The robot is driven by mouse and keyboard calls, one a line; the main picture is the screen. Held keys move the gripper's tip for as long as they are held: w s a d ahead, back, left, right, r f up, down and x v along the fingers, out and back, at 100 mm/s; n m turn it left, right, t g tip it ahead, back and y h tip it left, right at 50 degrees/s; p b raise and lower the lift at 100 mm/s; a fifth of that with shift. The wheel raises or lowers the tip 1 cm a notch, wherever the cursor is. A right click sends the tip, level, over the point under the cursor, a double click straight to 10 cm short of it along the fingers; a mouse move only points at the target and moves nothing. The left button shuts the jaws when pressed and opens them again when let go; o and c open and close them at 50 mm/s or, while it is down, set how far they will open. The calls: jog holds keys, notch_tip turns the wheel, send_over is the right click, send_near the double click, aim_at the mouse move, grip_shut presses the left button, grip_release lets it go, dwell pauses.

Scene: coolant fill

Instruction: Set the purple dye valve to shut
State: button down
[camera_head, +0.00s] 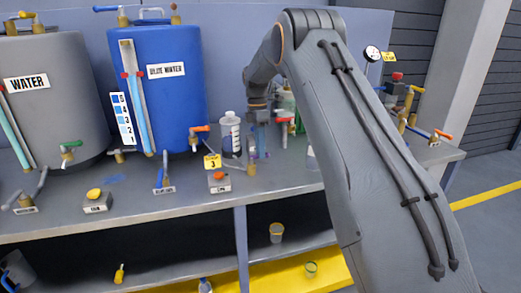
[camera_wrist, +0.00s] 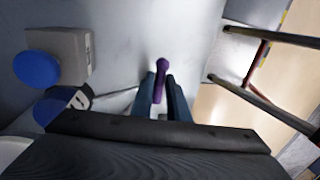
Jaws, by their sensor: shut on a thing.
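The purple dye valve shows in the wrist view as a purple lever (camera_wrist: 163,67) with a rounded end, over a grey surface. My gripper (camera_wrist: 161,86) has its two dark fingers on either side of the lever and is shut on it. In the head view my gripper (camera_head: 260,143) points down at the back of the bench, right of the white bottle. Only a little purple shows beside it there. The valve's body and the setting of the lever are hard to make out.
A blue knob on a grey box (camera_wrist: 38,68) lies left of the lever in the wrist view. In the head view a white bottle (camera_head: 231,135) stands close left of my gripper, near the blue tank (camera_head: 176,97). The grey tank (camera_head: 50,85) is farther left.

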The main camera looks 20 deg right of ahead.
jog(key=c, duration=1.7)
grip_release()
jog(key=r, duration=0.2)
jog(key=w+r+b, duration=0.1)
jog(key=r, duration=0.4)
jog(key=shift+w+r+b, duration=0.3)
jog(key=shift+r+b, duration=0.05)
jog(key=shift+r, duration=0.05)
jog(key=shift+s, duration=0.1)
jog(key=s+a+f+m, duration=0.1)
jog(key=s+f+m, duration=0.2)
jog(key=s, duration=1)
jog(key=s+a+f+m+t, duration=0.1)
jog(key=s+f+m, duration=0.2)
jog(key=s+m, duration=0.6)
jog(key=s+a+f+m+t, duration=0.1)
jog(key=s+f+m, duration=0.3)
jog(key=s, duration=1.4)
jog(key=shift+s+a+f+m, duration=0.1)
jog(key=shift+s+a+m, duration=0.1)
jog(key=shift+m, duration=0.35)
jog(key=shift+s+a+m, duration=0.1)
jog(key=shift+a+m, duration=0.05)
jog(key=shift+m, duration=0.4)
